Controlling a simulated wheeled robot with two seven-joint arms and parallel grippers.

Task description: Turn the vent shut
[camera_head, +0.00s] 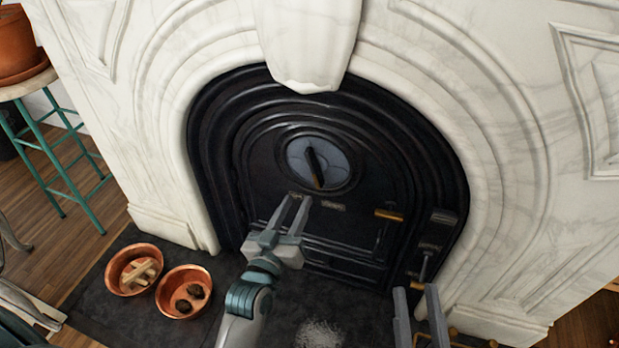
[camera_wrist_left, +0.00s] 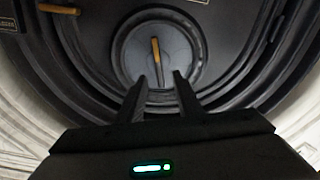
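The vent is a round grey dial (camera_head: 318,163) with a dark bar handle (camera_head: 315,168) across it, set in the black arched fireplace door. The handle stands near upright, its lower end tilted slightly right and brass-coloured. In the left wrist view the dial (camera_wrist_left: 158,57) and its brass-coloured handle (camera_wrist_left: 156,60) lie just beyond my fingertips. My left gripper (camera_head: 293,203) is open and empty, below the dial and apart from the handle in the head view. It also shows in the left wrist view (camera_wrist_left: 160,82). My right gripper (camera_head: 416,292) is open at the lower right, away from the vent.
A brass door handle (camera_head: 389,215) and a latch (camera_head: 443,217) stick out right of the dial. Two copper bowls, one with wood sticks (camera_head: 117,270) and one with dark lumps (camera_head: 202,308), sit on the dark hearth. White marble (camera_head: 520,150) surrounds the door.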

